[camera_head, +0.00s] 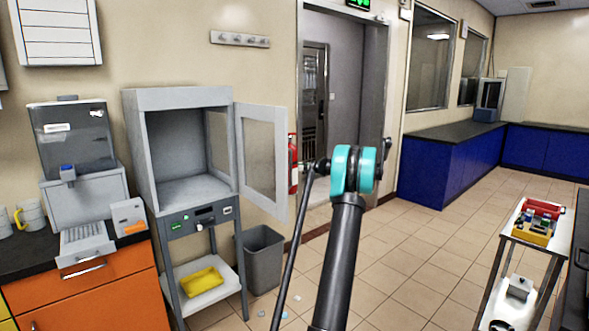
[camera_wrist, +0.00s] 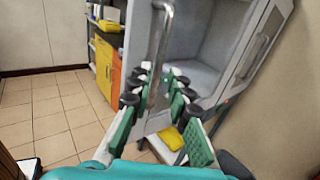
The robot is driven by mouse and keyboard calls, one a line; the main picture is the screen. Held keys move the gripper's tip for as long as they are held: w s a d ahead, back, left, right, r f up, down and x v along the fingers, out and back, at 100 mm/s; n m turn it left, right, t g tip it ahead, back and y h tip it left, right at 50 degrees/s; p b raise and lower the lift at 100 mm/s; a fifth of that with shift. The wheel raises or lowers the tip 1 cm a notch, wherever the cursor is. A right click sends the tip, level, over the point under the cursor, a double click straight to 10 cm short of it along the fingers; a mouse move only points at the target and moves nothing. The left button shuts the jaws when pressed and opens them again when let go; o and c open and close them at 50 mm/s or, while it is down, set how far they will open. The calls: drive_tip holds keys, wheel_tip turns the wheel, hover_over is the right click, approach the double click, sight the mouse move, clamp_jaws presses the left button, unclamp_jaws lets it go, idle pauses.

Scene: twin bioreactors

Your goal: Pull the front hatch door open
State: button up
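The front hatch door (camera_head: 261,157) is a grey frame with a clear pane on the grey cabinet (camera_head: 164,97). It stands swung wide open to the right in the head view, and the cabinet interior shows. In the wrist view, a metal bar handle (camera_wrist: 161,40) runs down towards the fingertips of my gripper (camera_wrist: 158,92). The green-padded fingers stand apart, with the handle's lower part between or beside the tips; contact cannot be told. In the head view my arm is right of the door and the fingers are not clearly visible.
A grey bin (camera_head: 263,262) stands below the door. A yellow tray (camera_head: 202,282) lies on the cabinet stand's lower shelf. Orange drawers (camera_head: 100,295) are to the left. A cart (camera_head: 546,232) with small items is at the right.

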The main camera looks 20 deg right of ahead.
drive_tip(key=v, duration=0.6)
idle(0.4)
